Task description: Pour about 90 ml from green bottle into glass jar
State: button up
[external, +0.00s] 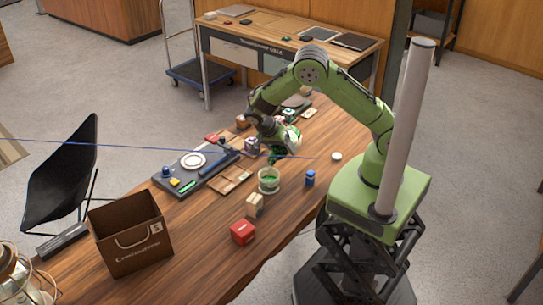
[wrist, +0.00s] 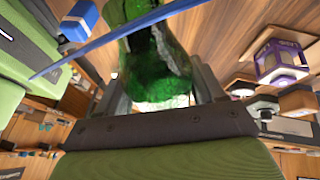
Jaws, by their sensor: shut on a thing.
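My gripper (external: 276,137) is shut on the green bottle (wrist: 150,45), which fills the space between the fingers in the wrist view. In the external view the green bottle (external: 277,155) is partly hidden by my gripper. It looks tilted, with its green end low and just behind the glass jar. The glass jar (external: 268,186) stands upright on the wooden table, with green contents visible inside. I cannot make out a stream between bottle and jar.
A beige box (external: 254,205), a red box (external: 242,233) and a blue bottle (external: 310,178) stand near the jar.

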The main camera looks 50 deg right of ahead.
jog(key=shift+d+f+y+b, duration=0.2)
jog(key=shift+f+y+b, duration=0.1)
jog(key=shift+y+b, duration=0.2)
jog(key=f+y+b, duration=0.1)
jog(key=d+f+y+b, duration=0.1)
jog(key=f+y+b, duration=0.1)
jog(key=shift+g, duration=0.3)
jog(key=shift+r, duration=0.25)
jog(key=shift+a+r+y+p, duration=0.3)
jog(key=shift+a+p, duration=0.1)
jog(key=shift+d, duration=0.1)
dwell(0.6)
